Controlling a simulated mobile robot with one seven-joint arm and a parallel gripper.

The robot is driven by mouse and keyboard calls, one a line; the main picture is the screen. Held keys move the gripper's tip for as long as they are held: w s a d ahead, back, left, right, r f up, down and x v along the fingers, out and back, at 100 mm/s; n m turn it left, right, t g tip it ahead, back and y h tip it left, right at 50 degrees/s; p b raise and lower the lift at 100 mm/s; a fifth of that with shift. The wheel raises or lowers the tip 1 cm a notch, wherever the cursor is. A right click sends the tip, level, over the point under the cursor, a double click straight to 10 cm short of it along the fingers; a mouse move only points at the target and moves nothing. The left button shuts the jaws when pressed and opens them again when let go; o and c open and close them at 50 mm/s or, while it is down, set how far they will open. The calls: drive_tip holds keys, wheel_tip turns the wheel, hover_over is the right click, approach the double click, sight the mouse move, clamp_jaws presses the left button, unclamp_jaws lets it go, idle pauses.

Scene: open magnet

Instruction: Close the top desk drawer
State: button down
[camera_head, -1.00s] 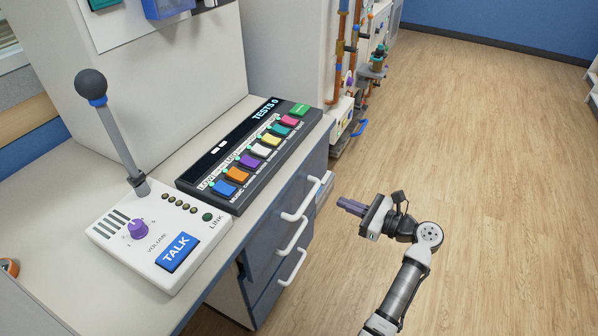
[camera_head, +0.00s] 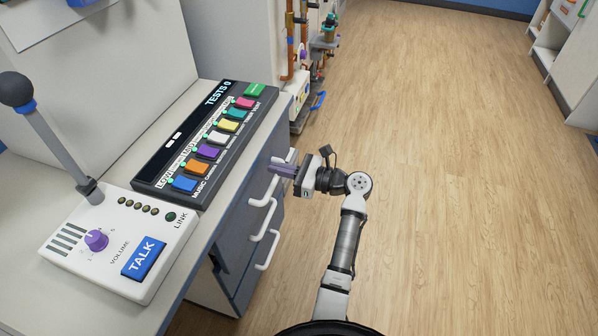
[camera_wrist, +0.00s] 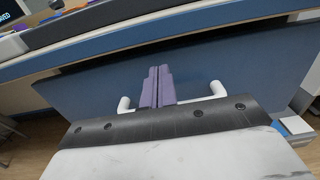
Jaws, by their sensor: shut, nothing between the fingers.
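The top desk drawer has a blue front (camera_wrist: 90,92) and a white bar handle (camera_head: 263,193). In the wrist view its front lies just below the desk's edge, with a dark gap between them; how far out it stands is hard to tell. My gripper (camera_head: 276,169) is at the drawer's far end in the head view. Its purple fingers (camera_wrist: 158,86) are shut, empty and pointed at the drawer front. In the wrist view they hide the middle of the handle, whose white ends (camera_wrist: 217,89) show on both sides. I cannot tell whether they touch it.
Lower drawers with white handles (camera_head: 267,252) are beneath. Pipes (camera_head: 290,50) stand beyond the desk. The wooden floor (camera_head: 440,180) to the right is clear.

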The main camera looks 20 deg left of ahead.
sight(259, 164)
drive_tip(key=shift+a, duration=1.2)
drive_tip(key=shift+a+r, duration=0.1)
drive_tip(key=shift+a, duration=0.2)
drive_tip(key=shift+w+a+p, duration=0.1)
drive_tip(key=shift+a+p, duration=1)
drive_tip(key=shift+a, duration=0.9)
